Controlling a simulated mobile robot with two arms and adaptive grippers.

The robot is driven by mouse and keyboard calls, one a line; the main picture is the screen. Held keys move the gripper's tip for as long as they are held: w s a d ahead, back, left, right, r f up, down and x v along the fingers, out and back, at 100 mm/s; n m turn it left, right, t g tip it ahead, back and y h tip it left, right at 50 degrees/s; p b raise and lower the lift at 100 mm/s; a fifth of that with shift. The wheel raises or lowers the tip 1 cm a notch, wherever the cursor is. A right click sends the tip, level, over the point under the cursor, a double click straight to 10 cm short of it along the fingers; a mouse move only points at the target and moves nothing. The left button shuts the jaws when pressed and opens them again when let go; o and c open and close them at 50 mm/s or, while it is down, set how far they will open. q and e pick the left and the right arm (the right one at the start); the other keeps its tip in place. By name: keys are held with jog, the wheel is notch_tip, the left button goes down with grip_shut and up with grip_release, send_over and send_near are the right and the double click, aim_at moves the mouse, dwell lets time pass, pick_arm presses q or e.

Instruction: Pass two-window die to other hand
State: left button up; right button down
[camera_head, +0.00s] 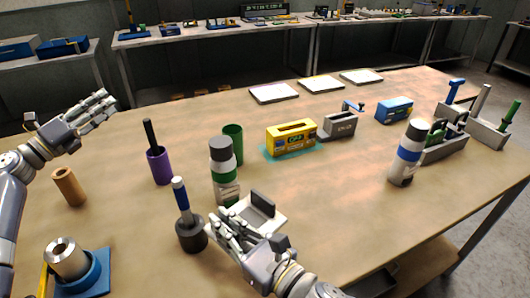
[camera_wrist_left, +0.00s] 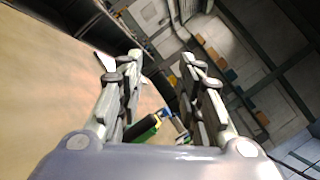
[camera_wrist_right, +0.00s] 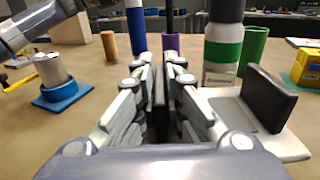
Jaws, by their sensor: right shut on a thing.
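My right gripper (camera_head: 228,232) is shut on a thin dark piece (camera_wrist_right: 159,105), which shows only as a narrow strip between the fingers in the right wrist view. The fingers hide most of it, so I cannot see whether it has two windows. This gripper is low over the near middle of the table, beside a white tray-like stand with a dark upright block (camera_wrist_right: 268,99). My left gripper (camera_head: 103,103) is open and empty above the left side of the table; its fingers are apart in the left wrist view (camera_wrist_left: 160,85).
A blue-handled tool in a dark base (camera_head: 190,235) and a green-banded bottle (camera_head: 222,170) stand close to my right gripper. A purple cup (camera_head: 159,167), brown cylinder (camera_head: 69,187) and blue fixture (camera_head: 92,277) are left. A yellow slotted box (camera_head: 291,138) stands behind.

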pick_arm(q)
jog(key=d+r+m+g+h, duration=0.2)
jog(key=d+m+g, duration=0.25)
jog(key=d, duration=0.55)
jog(key=d+r+m+g+h, duration=0.25)
jog(key=d+m, duration=0.35)
jog(key=d, duration=0.5)
pick_arm(e)
jog(key=shift+r, duration=0.1)
pick_arm(q)
jog(key=s+d+m+g+y, duration=0.1)
jog(key=s+d+m+g, duration=0.25)
jog(key=d, duration=0.35)
jog(key=s+d+m+g, duration=0.3)
jog(key=d+m, duration=0.1)
jog(key=d, duration=0.3)
jog(key=m+g+y, duration=0.3)
jog(key=m+y, duration=0.9)
jog(key=y, duration=0.4)
send_over(265, 197)
notch_tip(265, 197, down, 6)
notch_tip(265, 197, down, 12)
jog(key=shift+w+f, duration=0.1)
